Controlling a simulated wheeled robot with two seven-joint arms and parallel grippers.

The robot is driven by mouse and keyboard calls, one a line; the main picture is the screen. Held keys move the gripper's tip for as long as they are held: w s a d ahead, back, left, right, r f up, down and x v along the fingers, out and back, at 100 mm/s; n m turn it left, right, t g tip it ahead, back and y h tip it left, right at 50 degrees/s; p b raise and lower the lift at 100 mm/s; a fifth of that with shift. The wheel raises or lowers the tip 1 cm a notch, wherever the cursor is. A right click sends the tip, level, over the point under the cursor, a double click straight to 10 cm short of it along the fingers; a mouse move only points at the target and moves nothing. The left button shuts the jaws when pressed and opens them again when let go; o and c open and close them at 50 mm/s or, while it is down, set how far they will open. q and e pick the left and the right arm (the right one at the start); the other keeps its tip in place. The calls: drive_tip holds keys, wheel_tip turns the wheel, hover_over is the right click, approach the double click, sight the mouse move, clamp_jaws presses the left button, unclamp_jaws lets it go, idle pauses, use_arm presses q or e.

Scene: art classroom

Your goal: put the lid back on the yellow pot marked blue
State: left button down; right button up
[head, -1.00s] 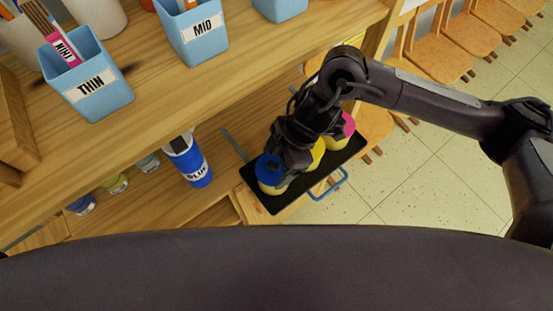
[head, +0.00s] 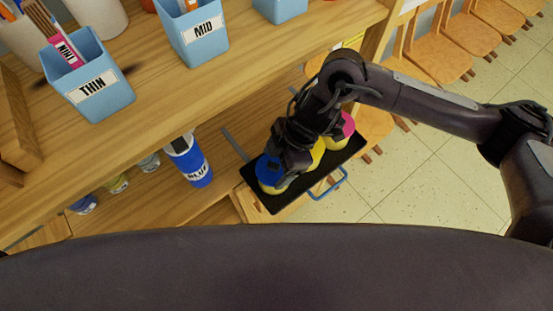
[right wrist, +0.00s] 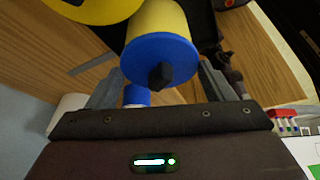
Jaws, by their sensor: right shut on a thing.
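The yellow pot marked blue (head: 272,188) stands at the near left end of a black tray (head: 285,203). The blue lid (head: 266,172) is over its mouth, and my right gripper (head: 284,171) is on it. In the right wrist view the round blue lid (right wrist: 160,58) with its dark knob is between the fingers of the right gripper (right wrist: 162,82). The yellow pot body (right wrist: 158,18) is lined up behind the lid. Whether the lid is fully seated I cannot tell. My left gripper is out of view.
A yellow-topped pot (head: 317,153) and a pink-topped pot (head: 347,125) stand farther along the tray. Above is a wooden shelf with blue cups marked THIN (head: 100,92) and MID (head: 203,35).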

idle(0.3)
drive_tip(key=o, duration=1)
drive_tip(key=shift+r, duration=0.1)
drive_tip(key=shift+r+p, duration=3.45)
drive_tip(key=shift+p, duration=0.1)
clamp_jaws()
drive_tip(key=shift+f, duration=0.25)
